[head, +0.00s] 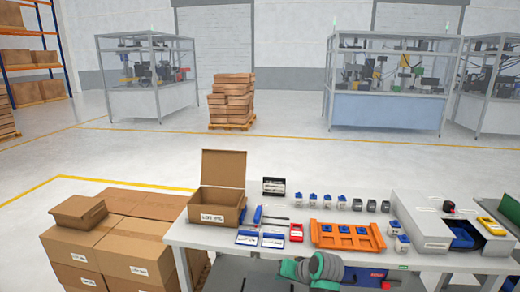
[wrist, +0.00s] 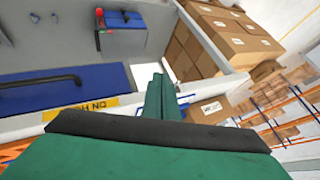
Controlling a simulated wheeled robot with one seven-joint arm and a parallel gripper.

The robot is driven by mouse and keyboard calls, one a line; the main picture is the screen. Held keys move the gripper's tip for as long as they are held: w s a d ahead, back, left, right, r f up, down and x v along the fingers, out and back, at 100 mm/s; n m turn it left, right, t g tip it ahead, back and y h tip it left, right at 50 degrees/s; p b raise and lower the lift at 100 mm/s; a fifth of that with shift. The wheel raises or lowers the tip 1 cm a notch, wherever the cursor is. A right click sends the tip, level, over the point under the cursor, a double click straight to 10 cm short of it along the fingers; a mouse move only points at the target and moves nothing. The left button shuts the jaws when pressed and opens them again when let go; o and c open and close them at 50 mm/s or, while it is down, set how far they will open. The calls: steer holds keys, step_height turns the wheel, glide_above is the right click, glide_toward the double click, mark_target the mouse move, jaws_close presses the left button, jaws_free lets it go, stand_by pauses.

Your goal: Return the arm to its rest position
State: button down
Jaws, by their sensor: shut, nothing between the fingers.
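My gripper (wrist: 160,88) shows in the wrist view as green fingers set close together, shut and empty, beyond a dark band and a green body. The wrist picture is strongly tilted, with boxes and shelving at its right. In the head view, green and grey parts that look like my arm are low at the bottom centre, in front of the table's near edge. The fingertips cannot be made out there.
The white table (head: 285,212) holds an open cardboard box (head: 215,204), an orange rack (head: 345,237), several small blue-and-white parts and a grey bin unit (head: 425,228). Stacked cartons (head: 105,243) stand at its left. Open floor lies behind, before the glazed machine cells (head: 390,107).

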steer(key=s+a+f+m+t+h, duration=0.1)
steer(key=s+a+f+t, duration=0.15)
steer(key=s+f, duration=0.65)
steer(key=s+a+f+m+t+h, duration=0.1)
steer(key=s+a+f, duration=0.3)
steer(key=s+f, duration=0.5)
steer(key=s+a+f+t+h, duration=0.1)
steer(key=s+f+t+h, duration=0.15)
steer(key=s, duration=1.25)
steer(key=s+r+n+t, duration=0.1)
steer(key=s+r, duration=0.7)
steer(key=s, duration=0.3)
steer(key=s+r+n+t, duration=0.1)
steer(key=s+r+n, duration=0.1)
steer(key=s+r, duration=0.6)
steer(key=s, duration=0.3)
steer(key=shift+r+t, duration=0.3)
